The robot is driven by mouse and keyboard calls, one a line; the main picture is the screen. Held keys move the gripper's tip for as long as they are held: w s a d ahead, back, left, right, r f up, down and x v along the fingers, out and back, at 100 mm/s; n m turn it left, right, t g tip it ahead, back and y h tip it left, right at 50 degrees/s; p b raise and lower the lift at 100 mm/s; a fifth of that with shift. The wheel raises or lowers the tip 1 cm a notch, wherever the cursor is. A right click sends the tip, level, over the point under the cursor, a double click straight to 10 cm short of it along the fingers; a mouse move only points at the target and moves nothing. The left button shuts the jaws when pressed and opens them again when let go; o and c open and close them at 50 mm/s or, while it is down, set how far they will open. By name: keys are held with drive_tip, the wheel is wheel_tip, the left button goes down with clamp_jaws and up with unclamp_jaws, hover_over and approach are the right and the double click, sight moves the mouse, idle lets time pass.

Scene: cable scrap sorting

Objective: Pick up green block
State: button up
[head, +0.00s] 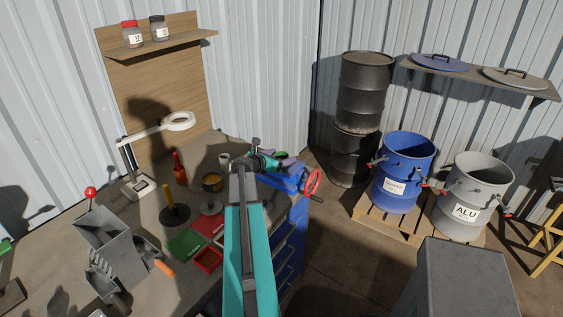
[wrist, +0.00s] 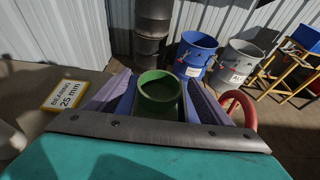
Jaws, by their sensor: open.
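The green block (wrist: 158,92) shows in the wrist view as a round green piece with a hollowed top. It stands at the blue vise (head: 288,180); whether the vise clamps it cannot be told. In the head view only a small bit of the green block (head: 281,154) shows behind my gripper (head: 284,163). In the wrist view the purple-grey fingers of my gripper (wrist: 158,104) are spread, one on each side of the green block. Any contact with it is unclear, and its lower part is hidden.
The vise's red handwheel (head: 313,182) sticks out to the right. The workbench (head: 140,215) holds a lamp (head: 142,185), a green tray (head: 187,244), red trays and a grey hopper (head: 105,235). A blue bucket (head: 402,175) and a grey bucket (head: 473,200) stand on a pallet beyond.

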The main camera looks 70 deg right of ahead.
drive_tip(key=shift+s+d+f, duration=0.1)
drive_tip(key=shift+d+f, duration=0.05)
drive_tip(key=shift+d, duration=0.2)
idle(0.3)
drive_tip(key=c, duration=1.6)
